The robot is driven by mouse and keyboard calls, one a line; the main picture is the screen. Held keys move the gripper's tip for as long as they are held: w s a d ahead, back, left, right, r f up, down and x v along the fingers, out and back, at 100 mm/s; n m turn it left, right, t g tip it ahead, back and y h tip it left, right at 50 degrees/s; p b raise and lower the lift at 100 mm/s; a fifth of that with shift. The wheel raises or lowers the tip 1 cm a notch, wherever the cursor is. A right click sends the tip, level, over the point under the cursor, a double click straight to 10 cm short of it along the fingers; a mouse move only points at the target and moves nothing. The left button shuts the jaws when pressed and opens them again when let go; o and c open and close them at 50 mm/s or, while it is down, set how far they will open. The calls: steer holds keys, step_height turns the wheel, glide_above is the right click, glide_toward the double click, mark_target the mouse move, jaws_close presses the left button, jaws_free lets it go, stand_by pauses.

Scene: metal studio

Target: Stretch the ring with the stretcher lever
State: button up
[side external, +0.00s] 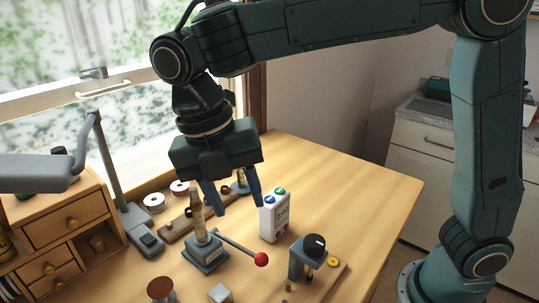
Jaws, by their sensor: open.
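The ring stretcher (206,252) stands on the wooden bench, with a grey base and an upright tapered post (197,212). Its lever (235,246) slants down to the right and ends in a red ball knob (261,259). My gripper (240,208) points down above and beside the stretcher, up and to the left of the knob. Its two blue fingers are apart, with nothing seen held between them. I cannot make out the ring for certain; the post looks brassy, but a ring on it is too small to tell.
A white box with green and blue knobs (274,218) stands close right of the fingers. A grey device with a black knob (311,255) is at front right. A lamp (110,180) and drawer cabinet (60,235) are at left. The bench's right side (365,190) is clear.

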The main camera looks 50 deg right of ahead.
mark_target(260, 255)
steer(key=shift+f, duration=0.1)
steer(key=shift+x, duration=6.8)
jaws_close()
